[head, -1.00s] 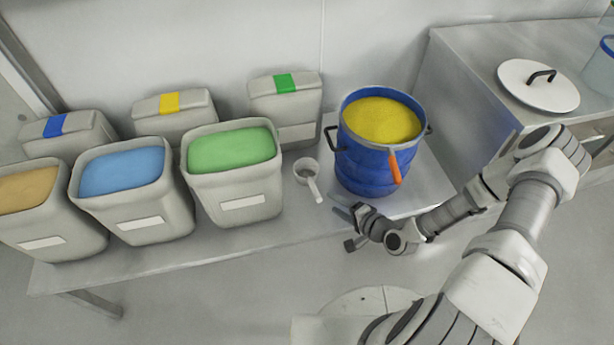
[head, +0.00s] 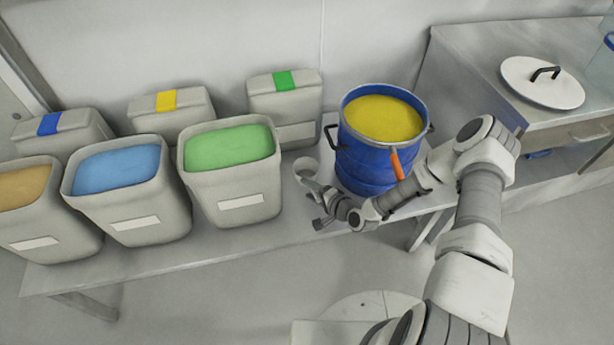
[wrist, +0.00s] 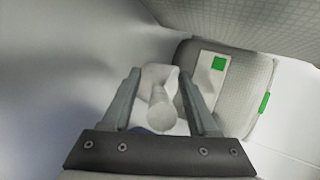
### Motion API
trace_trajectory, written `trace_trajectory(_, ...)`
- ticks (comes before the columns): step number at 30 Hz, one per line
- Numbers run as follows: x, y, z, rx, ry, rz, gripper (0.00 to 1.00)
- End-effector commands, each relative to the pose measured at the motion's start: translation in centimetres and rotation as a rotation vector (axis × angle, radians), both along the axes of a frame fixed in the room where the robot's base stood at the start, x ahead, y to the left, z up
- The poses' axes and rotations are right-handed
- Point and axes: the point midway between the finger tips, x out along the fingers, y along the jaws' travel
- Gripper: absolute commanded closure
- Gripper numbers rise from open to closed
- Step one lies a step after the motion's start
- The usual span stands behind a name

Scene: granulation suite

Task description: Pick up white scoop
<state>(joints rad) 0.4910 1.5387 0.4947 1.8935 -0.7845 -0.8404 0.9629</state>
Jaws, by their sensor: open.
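The white scoop (head: 305,167) lies on the bench between the green-powder bin and the blue drum. In the head view its cup shows, and my gripper hides most of its handle. My gripper (head: 312,203) is at the handle end of the scoop, near the bench's front edge. In the wrist view my gripper (wrist: 158,92) is open, with one finger on each side of the white scoop's handle (wrist: 161,108). I cannot tell whether either finger touches it.
The blue drum (head: 362,170) of yellow powder, with an orange handle at its front, stands close right of my gripper. The green-powder bin (head: 235,187) stands left. A white lid (head: 540,83) lies on the right-hand counter.

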Motion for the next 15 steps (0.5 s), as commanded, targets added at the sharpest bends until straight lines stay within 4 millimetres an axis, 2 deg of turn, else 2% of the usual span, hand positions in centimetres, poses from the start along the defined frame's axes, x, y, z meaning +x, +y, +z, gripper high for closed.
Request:
trace_trajectory(5,-0.01,-0.03,0.04,0.001,0.001,0.0,0.42)
trace_trajectory(12,-0.01,-0.06,0.04,0.0,0.0,-0.001,0.85)
trace_trajectory(15,-0.01,-0.07,0.05,0.0,0.0,-0.001,1.0)
